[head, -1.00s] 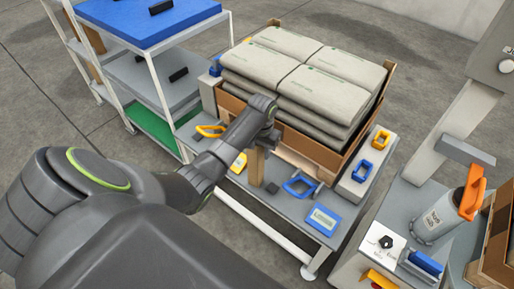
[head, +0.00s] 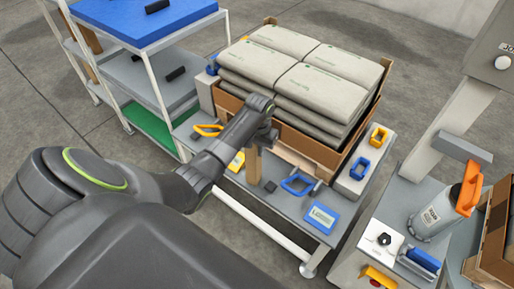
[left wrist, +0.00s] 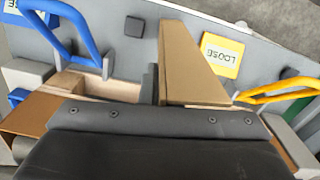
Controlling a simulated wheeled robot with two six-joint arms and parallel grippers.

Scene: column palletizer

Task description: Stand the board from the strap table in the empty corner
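The brown cardboard board (head: 254,166) is upright below my left gripper (head: 262,122), in front of the near side of the bag stack. The left wrist view shows the board (left wrist: 190,65) coming out beyond the dark gripper body. The gripper appears shut on its upper part, though the fingertips are hidden. The board's foot is close to the grey deck; I cannot tell whether it touches. The stack of grey bags (head: 290,85) sits in a low brown carton (head: 310,146). Tall brown edges show at its right corner (head: 383,80) and back corner (head: 271,21). My right gripper is out of view.
The grey deck (head: 225,178) carries a yellow handle (head: 208,130), a blue handle (head: 297,185), a yellow LOOSE label (left wrist: 222,55) and a blue-framed label (head: 321,217). A shelf cart (head: 155,75) stands left. A side table (head: 400,215) with an orange-handled tool (head: 468,188) stands right.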

